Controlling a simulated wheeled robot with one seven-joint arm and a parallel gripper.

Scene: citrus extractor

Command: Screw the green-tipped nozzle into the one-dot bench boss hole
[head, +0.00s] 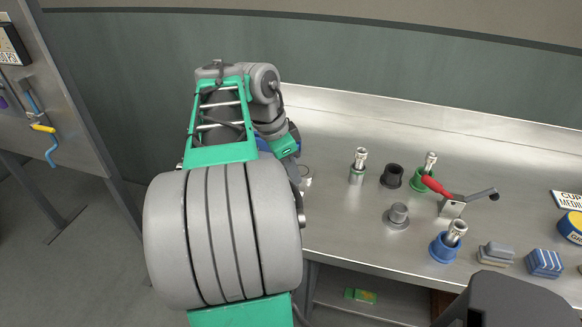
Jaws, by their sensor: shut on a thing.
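My arm fills the left-centre of the head view, and its wrist end lies behind its own links. My gripper's fingers are hidden, so I cannot see what they hold. I cannot make out a green-tipped nozzle. Metal nozzles stand upright on the bench: one in a green holder (419,181), one in a blue holder (444,247), and another metal nozzle (357,166) farther left. A small round mark or hole (305,171) shows on the bench beside my arm; I cannot tell whether it is the one-dot boss.
A black holder (391,177) and a grey flanged piece (397,216) stand on the steel bench (345,225). A red-handled lever (450,197) rises to their right. Grey blocks (496,254) and blue striped blocks (544,263) sit near the front right. A tool panel (75,120) stands at the far left.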

